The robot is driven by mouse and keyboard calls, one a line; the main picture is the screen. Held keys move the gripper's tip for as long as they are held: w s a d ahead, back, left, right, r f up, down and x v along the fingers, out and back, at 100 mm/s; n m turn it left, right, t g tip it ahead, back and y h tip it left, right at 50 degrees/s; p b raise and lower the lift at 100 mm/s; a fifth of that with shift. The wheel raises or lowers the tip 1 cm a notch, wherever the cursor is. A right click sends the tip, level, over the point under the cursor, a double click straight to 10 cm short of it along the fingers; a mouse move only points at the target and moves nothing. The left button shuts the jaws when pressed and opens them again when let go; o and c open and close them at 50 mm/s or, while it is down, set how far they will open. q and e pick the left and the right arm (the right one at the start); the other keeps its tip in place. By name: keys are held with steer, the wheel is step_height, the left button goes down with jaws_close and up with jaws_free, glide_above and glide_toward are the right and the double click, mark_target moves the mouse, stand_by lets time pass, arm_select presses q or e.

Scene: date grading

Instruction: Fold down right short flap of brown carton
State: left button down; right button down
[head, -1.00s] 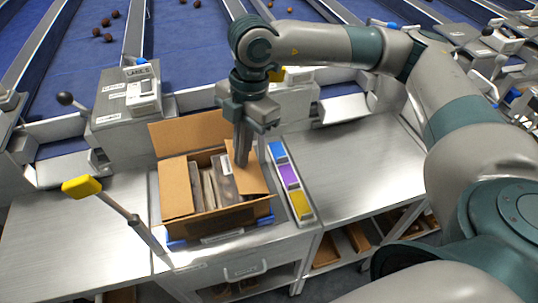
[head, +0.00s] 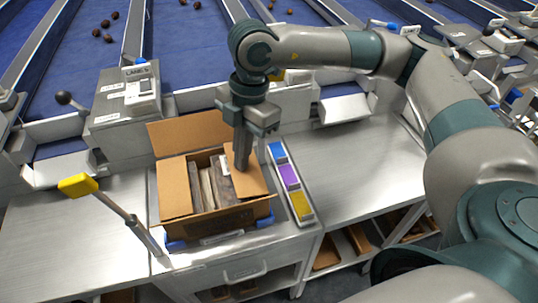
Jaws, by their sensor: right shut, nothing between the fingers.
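The brown carton (head: 235,217) stands open on the metal bench, with several packs (head: 207,188) upright inside. Its back long flap (head: 190,136) stands up. The left short flap (head: 174,187) is folded over the left part of the opening. The right short flap (head: 250,180) slants inward over the right part of the opening. My right gripper (head: 242,166) is shut and empty, pointing down, with its fingertips at the right short flap; whether they press on it I cannot tell. My left gripper is not in view.
A strip of blue, purple and yellow blocks (head: 310,217) lies right of the carton. A yellow-ended lever (head: 78,185) rises at the left front. A lane box (head: 125,110) stands behind left. The bench on the right (head: 365,175) is clear.

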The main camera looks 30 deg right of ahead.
steer(key=shift+f, duration=0.1)
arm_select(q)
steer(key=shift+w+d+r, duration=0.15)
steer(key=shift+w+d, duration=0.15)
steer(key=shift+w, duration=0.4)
